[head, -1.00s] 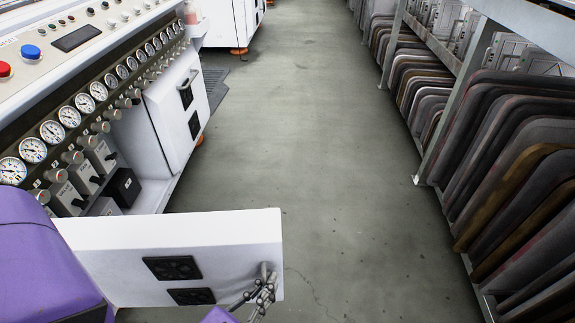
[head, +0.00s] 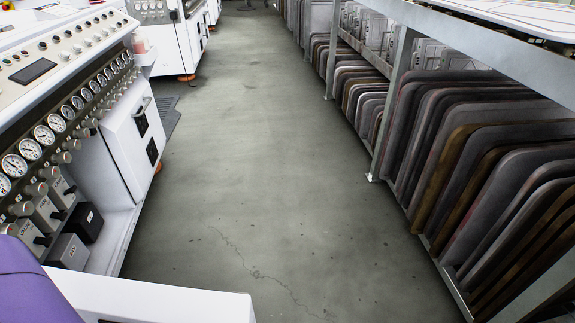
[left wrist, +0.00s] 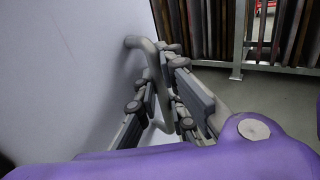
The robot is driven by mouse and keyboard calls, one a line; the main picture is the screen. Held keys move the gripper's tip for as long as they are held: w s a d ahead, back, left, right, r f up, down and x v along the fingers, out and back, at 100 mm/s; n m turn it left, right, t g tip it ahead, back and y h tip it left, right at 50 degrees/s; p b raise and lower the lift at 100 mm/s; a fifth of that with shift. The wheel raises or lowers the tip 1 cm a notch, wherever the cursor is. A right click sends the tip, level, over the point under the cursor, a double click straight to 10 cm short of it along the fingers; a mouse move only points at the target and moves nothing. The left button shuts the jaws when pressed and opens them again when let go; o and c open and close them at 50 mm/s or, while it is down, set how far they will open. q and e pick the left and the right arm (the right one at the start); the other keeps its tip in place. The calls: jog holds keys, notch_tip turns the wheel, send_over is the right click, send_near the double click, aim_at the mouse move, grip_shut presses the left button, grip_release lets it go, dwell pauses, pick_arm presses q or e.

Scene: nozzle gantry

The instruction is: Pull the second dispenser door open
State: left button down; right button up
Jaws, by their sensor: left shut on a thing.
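A white dispenser door (head: 165,300) stands swung out from the machine at the bottom left of the head view. Only its upper part shows there. In the left wrist view its pale face (left wrist: 65,85) fills the left side, with a grey bar handle (left wrist: 143,44) on it. My left gripper (left wrist: 160,88) is shut on this handle, its fingers on both sides of the bar, close to the door face. The left gripper is outside the head view; only my purple arm shows at the lower left. My right gripper is in neither view.
The machine (head: 25,75) with gauges and knobs runs along the left. Another white door (head: 132,145) on it lies farther along. A rack of dark panels (head: 470,170) lines the right side. The grey floor (head: 260,200) between them is clear.

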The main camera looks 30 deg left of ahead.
pick_arm(q)
jog(key=shift+s+d+h, duration=0.15)
jog(key=shift+s+h, duration=0.15)
jog(key=shift+s, duration=0.85)
jog(key=c, duration=2.1)
grip_release()
jog(key=v, duration=1.2)
jog(key=shift+r, duration=0.1)
